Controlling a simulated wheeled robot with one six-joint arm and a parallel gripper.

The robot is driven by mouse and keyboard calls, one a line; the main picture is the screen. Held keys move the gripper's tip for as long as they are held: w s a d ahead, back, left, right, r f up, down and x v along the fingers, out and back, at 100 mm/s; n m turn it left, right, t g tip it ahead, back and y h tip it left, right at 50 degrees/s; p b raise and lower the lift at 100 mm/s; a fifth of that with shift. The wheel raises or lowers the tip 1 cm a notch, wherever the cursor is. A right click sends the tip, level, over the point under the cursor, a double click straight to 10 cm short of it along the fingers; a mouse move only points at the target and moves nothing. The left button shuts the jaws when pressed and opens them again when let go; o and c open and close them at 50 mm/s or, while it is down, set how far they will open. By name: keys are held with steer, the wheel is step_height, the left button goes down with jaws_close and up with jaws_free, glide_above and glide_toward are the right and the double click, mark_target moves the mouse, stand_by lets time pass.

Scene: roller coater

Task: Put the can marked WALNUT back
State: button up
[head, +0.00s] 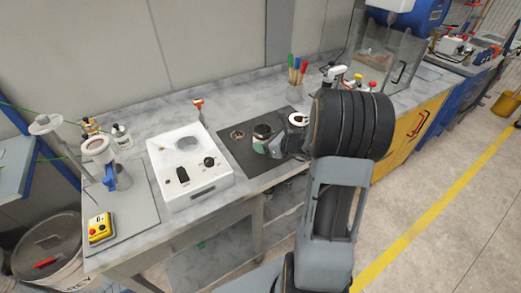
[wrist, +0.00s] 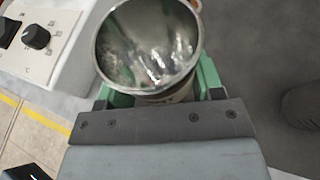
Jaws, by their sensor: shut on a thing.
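My gripper (head: 268,143) is shut on a metal can (head: 262,131) over the dark mat (head: 228,151). In the wrist view the can (wrist: 150,45) is open-topped, with a shiny, streaked inside, and sits upright or nearly so between the green fingers of my gripper (wrist: 160,92). I cannot read any label on it, nor tell whether its base touches the mat. A second can (head: 297,120) with a pale top stands to its right, partly behind my arm. A round brownish ring (head: 237,134) lies on the mat left of the held can.
A white device with knobs (head: 190,170) stands close left of the mat. Pens in a holder (head: 296,75) and a white-topped spray bottle (head: 335,75) stand behind. A yellow button box (head: 100,228) is at the far left. The grey worktop (head: 160,118) has free room behind the white device.

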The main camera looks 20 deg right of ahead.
mark_target(261, 156)
steer(key=shift+w+f, duration=0.95)
steer(key=shift+f, duration=0.2)
steer(key=f, duration=0.3)
steer(key=shift+w+a+p, duration=0.1)
steer(key=shift+w+p, duration=0.1)
steer(key=shift+p, duration=0.1)
steer(key=shift+f, duration=0.25)
steer(key=shift+f, duration=0.2)
steer(key=o, duration=1)
